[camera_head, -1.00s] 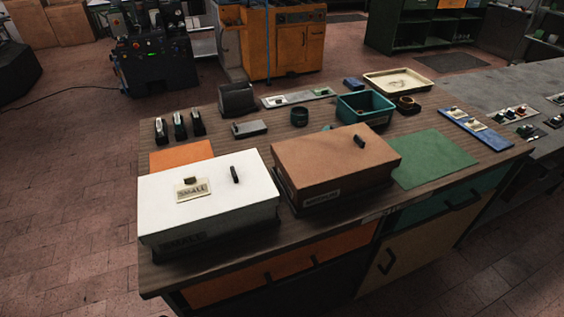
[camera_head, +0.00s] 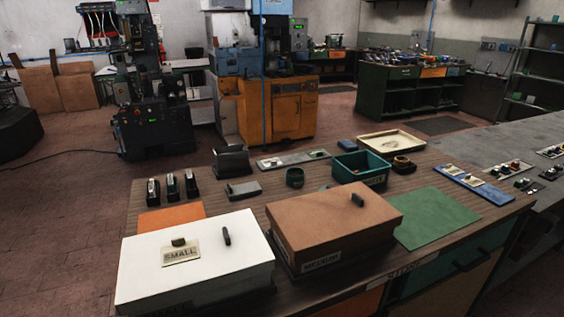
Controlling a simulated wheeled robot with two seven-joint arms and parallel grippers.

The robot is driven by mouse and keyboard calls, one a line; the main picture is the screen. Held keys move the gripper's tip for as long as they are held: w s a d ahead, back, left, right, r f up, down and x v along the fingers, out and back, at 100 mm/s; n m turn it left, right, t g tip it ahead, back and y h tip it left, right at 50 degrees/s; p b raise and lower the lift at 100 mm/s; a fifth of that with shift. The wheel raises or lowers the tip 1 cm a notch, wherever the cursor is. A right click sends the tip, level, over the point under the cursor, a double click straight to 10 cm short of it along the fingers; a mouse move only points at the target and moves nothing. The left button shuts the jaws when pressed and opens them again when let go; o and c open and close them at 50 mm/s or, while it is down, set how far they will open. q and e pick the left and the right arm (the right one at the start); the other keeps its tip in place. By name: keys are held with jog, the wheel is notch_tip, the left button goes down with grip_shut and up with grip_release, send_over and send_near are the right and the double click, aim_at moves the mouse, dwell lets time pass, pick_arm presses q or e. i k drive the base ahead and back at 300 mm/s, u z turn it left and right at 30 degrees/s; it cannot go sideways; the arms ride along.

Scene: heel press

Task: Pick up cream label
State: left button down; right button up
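A cream label (camera_head: 181,254) reading "SMALL" lies on the lid of the white box (camera_head: 205,272) at the front left of the workbench. A small dark brown knob (camera_head: 178,242) sits at the label's back edge. A dark handle (camera_head: 227,236) stands on the lid to the right of the label. Neither of my grippers is in view.
A brown box (camera_head: 325,222) marked "MEDIUM" stands right of the white box. Behind are an orange mat (camera_head: 170,217), several small dark upright items, a teal bin (camera_head: 361,168) and a cream tray (camera_head: 391,141). A green mat (camera_head: 434,217) lies bare at right.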

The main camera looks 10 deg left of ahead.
aim_at(181, 251)
jog(key=k, duration=1.2)
jog(key=u, duration=0.15)
jog(key=i, duration=0.8)
jog(key=z, duration=0.15)
